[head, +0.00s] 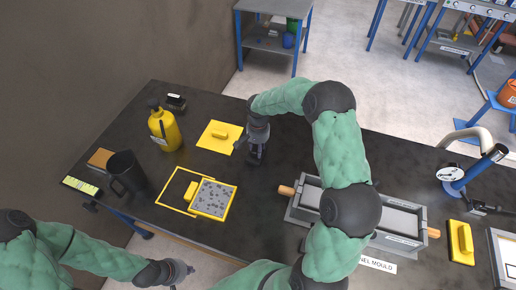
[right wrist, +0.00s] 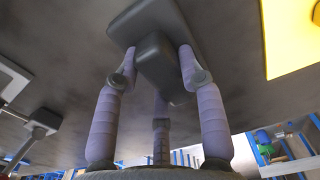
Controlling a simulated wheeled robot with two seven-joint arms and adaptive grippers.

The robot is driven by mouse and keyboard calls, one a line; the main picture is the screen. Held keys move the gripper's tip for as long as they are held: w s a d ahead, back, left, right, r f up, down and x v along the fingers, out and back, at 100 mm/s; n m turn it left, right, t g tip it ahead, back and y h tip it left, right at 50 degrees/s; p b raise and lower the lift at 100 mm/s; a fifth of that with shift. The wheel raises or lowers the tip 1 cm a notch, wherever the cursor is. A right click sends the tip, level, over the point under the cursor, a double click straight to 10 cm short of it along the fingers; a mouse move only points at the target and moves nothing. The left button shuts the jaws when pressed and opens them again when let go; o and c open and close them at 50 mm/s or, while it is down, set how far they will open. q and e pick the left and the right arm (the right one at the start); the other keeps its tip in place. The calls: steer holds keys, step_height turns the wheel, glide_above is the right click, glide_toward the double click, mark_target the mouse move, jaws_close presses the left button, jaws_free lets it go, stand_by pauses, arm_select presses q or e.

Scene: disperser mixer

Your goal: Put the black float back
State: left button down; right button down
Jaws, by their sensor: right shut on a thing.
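My right gripper (head: 256,152) is over the table, to the right of a yellow float (head: 219,135). In the right wrist view its fingers (right wrist: 160,68) are shut on the dark block-like handle of the black float (right wrist: 165,62). The float's flat dark plate lies behind the handle; I cannot tell whether it touches the table. In the head view the gripper mostly hides this float. My left gripper (head: 176,272) is low at the left, off the table's front edge; its jaws are too small to read. A yellow outline (head: 165,187) is marked on the dark table.
A grey speckled slab with yellow edges (head: 214,198) overlaps the outline's right side. A yellow bottle (head: 163,130) and a black jug (head: 126,174) stand left. A grey mould (head: 397,219) lies right, with another yellow float (head: 461,242) beyond it.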

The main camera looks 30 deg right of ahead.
steer(key=shift+f, duration=0.15)
steer(key=c, duration=0.8)
jaws_free()
steer(key=shift+o, duration=0.2)
steer(key=shift+r, duration=0.4)
step_height(320, 180, up, 12)
steer(key=p, duration=0.2)
steer(key=shift+f+p, duration=0.2)
steer(key=shift+p, duration=0.15)
